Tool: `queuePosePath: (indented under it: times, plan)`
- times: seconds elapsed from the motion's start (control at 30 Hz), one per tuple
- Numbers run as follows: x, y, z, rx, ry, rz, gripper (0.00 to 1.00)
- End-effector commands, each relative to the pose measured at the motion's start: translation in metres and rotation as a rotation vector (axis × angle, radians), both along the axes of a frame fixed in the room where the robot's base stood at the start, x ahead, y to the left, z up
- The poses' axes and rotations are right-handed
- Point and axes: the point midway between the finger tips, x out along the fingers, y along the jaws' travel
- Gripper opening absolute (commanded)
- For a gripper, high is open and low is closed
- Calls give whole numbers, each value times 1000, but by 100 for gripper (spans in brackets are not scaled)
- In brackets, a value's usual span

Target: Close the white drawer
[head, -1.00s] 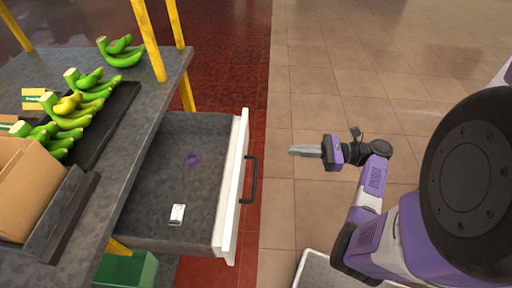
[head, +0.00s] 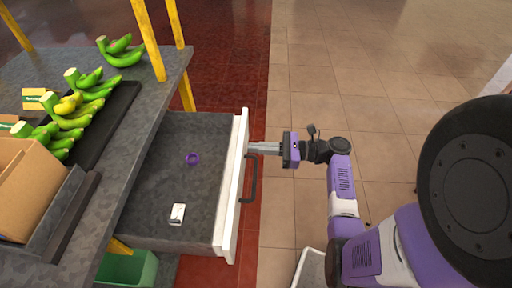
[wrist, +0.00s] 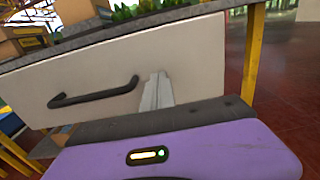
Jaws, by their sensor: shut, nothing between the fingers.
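The white drawer (head: 232,190) stands pulled out from under the grey table, its white front facing right in the head view. A dark bar handle (head: 250,180) is on that front. It also shows in the wrist view (wrist: 95,93). My gripper (head: 252,148) is shut and empty. Its fingertips are at the drawer front, beside the far end of the handle; whether they touch the front I cannot tell. In the wrist view the shut fingers (wrist: 156,90) point at the white front just right of the handle.
Inside the drawer lie a purple ring (head: 192,158) and a small white box (head: 177,214). Bananas (head: 75,110) and a cardboard box (head: 25,190) are on the table (head: 150,95). A green bin (head: 128,268) is below the drawer. The tiled floor (head: 390,80) at right is clear.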

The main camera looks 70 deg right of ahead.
Motion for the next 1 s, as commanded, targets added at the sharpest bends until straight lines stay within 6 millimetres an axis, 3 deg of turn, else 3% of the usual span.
queuePosePath:
  times: [0.57, 0.77, 1.0]
  plan:
    - [9, 4, 1, 0, 0, 4, 0]
    - [36, 15, 4, 1, 0, 7, 0]
    - [93, 36, 4, 1, -1, 9, 0]
